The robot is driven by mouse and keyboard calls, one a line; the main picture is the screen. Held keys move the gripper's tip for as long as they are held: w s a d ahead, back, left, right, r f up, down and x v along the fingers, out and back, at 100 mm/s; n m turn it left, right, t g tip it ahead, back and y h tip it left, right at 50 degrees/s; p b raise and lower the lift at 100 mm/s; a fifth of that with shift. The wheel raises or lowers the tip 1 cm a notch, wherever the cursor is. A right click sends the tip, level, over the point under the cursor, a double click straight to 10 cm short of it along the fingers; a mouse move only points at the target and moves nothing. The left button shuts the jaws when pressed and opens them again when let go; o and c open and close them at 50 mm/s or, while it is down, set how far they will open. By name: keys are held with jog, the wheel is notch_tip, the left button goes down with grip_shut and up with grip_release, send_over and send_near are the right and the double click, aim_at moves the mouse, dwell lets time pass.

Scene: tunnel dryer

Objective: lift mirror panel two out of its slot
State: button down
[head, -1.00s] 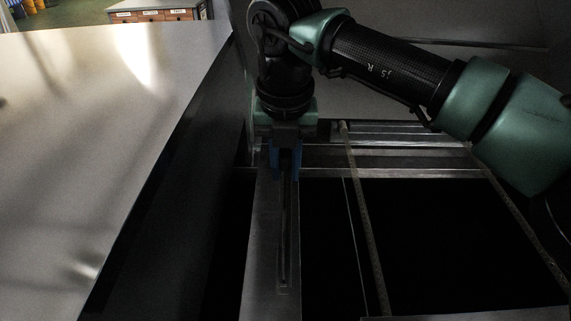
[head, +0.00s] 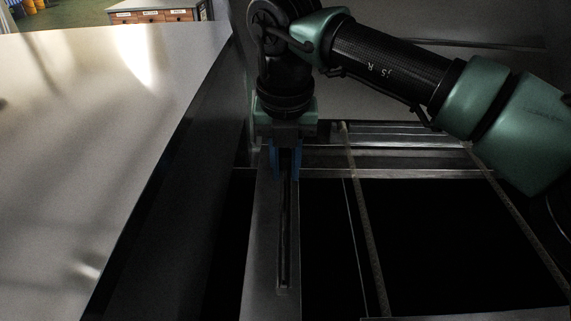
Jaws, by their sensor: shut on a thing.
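My gripper (head: 286,176) points straight down, with blue fingers at the far end of a long narrow slot in a grey metal rail (head: 262,250). It is shut on a thin dark panel edge (head: 288,225), which runs from between the fingers toward the front of the slot. I take this edge for mirror panel two; no label shows. The panel looks upright, seen almost edge-on from above. How much of it stands above the rail, and its lower part, I cannot tell.
A large bright metal sheet (head: 110,140) fills the left, with a dark side wall beside the rail. Dark openings (head: 450,240) and thin cross strips (head: 365,230) lie to the right. Metal bars (head: 400,155) cross behind the gripper. A drawer cabinet (head: 155,14) stands far off.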

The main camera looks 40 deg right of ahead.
jog(key=shift+r+p, duration=0.4)
jog(key=shift+r, duration=0.2)
dwell(0.6)
jog(key=shift+r+p, duration=0.75)
jog(key=shift+r, duration=0.35)
jog(key=shift+r+p, duration=1.45)
jog(key=shift+r, duration=0.55)
jog(key=shift+f, duration=0.15)
